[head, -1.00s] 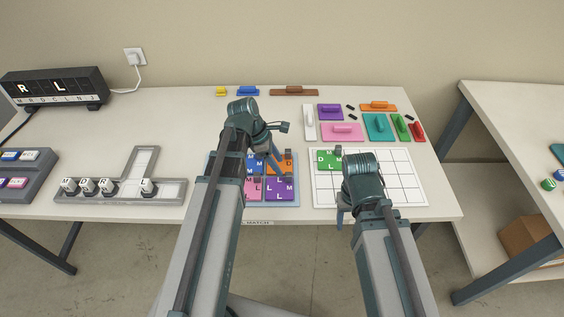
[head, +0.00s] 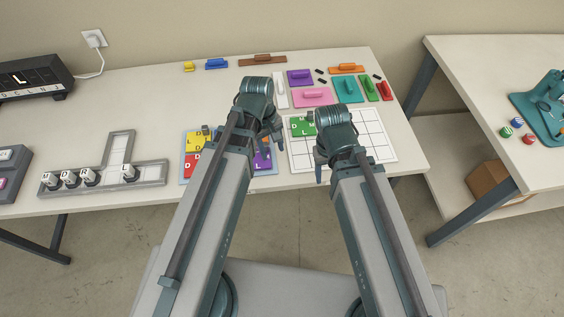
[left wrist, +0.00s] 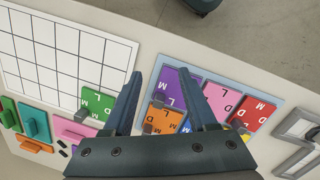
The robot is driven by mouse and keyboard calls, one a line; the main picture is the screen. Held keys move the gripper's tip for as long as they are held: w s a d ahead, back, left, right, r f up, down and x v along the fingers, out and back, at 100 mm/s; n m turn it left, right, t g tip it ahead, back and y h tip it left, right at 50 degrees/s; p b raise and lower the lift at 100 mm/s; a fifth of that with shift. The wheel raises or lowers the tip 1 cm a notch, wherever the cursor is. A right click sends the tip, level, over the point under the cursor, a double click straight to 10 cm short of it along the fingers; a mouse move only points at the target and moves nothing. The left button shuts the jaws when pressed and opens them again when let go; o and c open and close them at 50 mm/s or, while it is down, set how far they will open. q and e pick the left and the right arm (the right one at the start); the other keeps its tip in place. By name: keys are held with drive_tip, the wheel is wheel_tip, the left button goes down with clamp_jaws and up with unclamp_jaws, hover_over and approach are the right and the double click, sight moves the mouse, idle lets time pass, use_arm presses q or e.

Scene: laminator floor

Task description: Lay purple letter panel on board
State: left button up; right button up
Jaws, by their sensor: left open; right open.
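The purple letter panel (left wrist: 176,88) lies in the pale blue tray with other letter panels. In the head view its visible part (head: 263,158) shows beside my left arm, which hides much of the tray. My left gripper (left wrist: 159,75) is open and empty above the tray's edge, with one finger over the purple panel in the wrist view. The white grid board (head: 370,140) lies right of the tray, and its grid also shows in the wrist view (left wrist: 60,50). A green letter panel (head: 302,126) lies on it. My right gripper (head: 322,160) is open over the board's left front part.
The blue tray (left wrist: 226,85) also holds pink, red, orange and blue panels. Handled blocks, including a purple one (head: 300,77) and a pink one (head: 305,97), lie behind the board. A grey T-shaped rack (head: 110,173) with lettered cubes stands left. Much of the grid is bare.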

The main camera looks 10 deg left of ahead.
use_arm(q)
drive_tip(key=s+d+m+y, duration=0.3)
drive_tip(key=s+d+m, duration=0.2)
drive_tip(key=m, duration=0.6)
drive_tip(key=shift+s+m, duration=0.3)
drive_tip(key=shift+s, duration=0.35)
